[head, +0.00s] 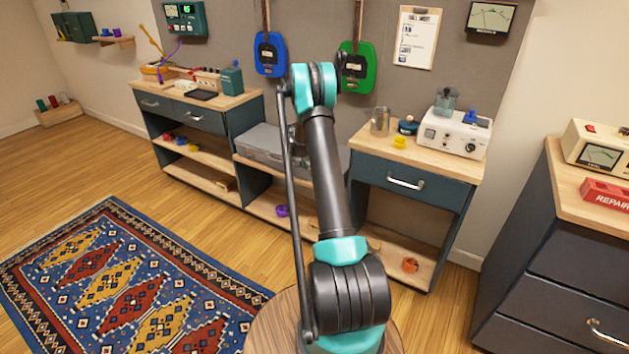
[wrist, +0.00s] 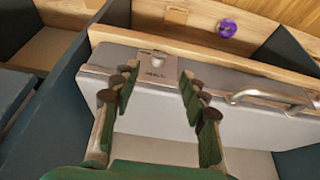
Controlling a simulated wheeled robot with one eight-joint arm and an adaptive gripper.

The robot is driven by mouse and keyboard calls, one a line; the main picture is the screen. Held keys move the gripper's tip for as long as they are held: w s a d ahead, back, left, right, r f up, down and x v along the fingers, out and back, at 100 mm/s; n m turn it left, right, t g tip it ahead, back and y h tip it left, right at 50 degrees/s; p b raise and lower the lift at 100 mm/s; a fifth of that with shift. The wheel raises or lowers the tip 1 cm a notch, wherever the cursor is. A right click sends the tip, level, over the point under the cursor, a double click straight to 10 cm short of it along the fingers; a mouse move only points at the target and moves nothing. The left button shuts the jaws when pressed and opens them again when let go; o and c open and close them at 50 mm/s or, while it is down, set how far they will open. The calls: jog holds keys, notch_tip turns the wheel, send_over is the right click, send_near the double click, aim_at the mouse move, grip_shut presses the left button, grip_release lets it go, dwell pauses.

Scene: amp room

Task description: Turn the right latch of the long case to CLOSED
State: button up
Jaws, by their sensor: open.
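The long grey case (wrist: 235,125) lies in the low bay between two cabinets. It also shows in the head view (head: 262,142), partly behind my arm. In the wrist view a latch (wrist: 157,57) with a small pale knob and a plate sits near the left end of its edge; the plate's lettering is too small to read. My gripper (wrist: 158,78) is open, with its green fingers on either side of the latch plate and nothing visible between them. Whether the fingertips touch the case is unclear. Its handle (wrist: 268,93) and another metal fitting (wrist: 311,100) are to the right.
Dark cabinet walls (wrist: 55,125) flank the bay. A wooden ledge (wrist: 200,57) runs along the case, with a purple object (wrist: 227,28) beyond it. A cabinet (head: 415,165) stands right of the case, a tool bench (head: 195,95) left. The rug area (head: 130,280) is clear.

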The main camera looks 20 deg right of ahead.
jog(key=x, duration=0.9)
grip_shut()
